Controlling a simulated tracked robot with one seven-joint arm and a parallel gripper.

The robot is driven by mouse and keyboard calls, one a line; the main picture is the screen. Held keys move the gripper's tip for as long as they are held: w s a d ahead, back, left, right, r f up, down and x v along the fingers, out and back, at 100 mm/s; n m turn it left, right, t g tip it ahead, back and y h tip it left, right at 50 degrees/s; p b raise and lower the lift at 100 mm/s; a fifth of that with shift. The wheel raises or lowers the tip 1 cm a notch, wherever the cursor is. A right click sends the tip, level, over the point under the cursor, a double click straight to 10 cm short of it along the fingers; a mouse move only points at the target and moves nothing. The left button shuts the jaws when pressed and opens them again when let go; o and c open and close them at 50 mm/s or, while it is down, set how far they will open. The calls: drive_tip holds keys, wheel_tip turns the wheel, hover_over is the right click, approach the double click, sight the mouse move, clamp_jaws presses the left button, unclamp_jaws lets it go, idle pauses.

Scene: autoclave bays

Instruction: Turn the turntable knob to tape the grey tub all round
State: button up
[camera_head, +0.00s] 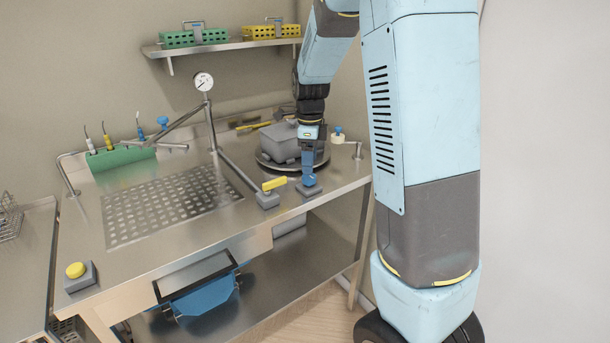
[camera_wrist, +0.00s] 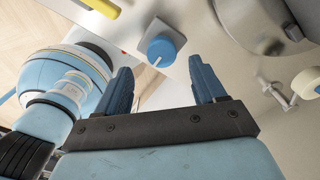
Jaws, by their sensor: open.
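The grey tub (camera_head: 279,141) sits on the round turntable (camera_head: 264,162) at the back right of the steel bench. A blue knob (camera_head: 309,190) on a small grey base stands at the bench's front edge, before the turntable. In the wrist view the blue knob (camera_wrist: 161,49) shows a white pointer line. My gripper (camera_head: 309,180) points down over the knob in the head view and partly hides it. In the wrist view my gripper (camera_wrist: 163,82) is open and empty, with the knob beyond and between the fingertips. I cannot tell whether they touch it.
A cream-and-blue fitting (camera_head: 338,135) stands right of the turntable. A gauge on a stand (camera_head: 203,83), a green tool holder (camera_head: 122,157) and a perforated plate (camera_head: 170,205) occupy the bench's left.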

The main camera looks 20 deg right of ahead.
sight(307, 177)
drive_tip(key=shift+f, duration=2.6)
drive_tip(key=c, duration=1.1)
drive_tip(key=shift+o, duration=0.5)
drive_tip(key=shift+a, duration=0.45)
drive_tip(key=shift+d+f+n, duration=0.1)
drive_tip(key=shift+d+n, duration=0.2)
drive_tip(key=shift+c, duration=0.3)
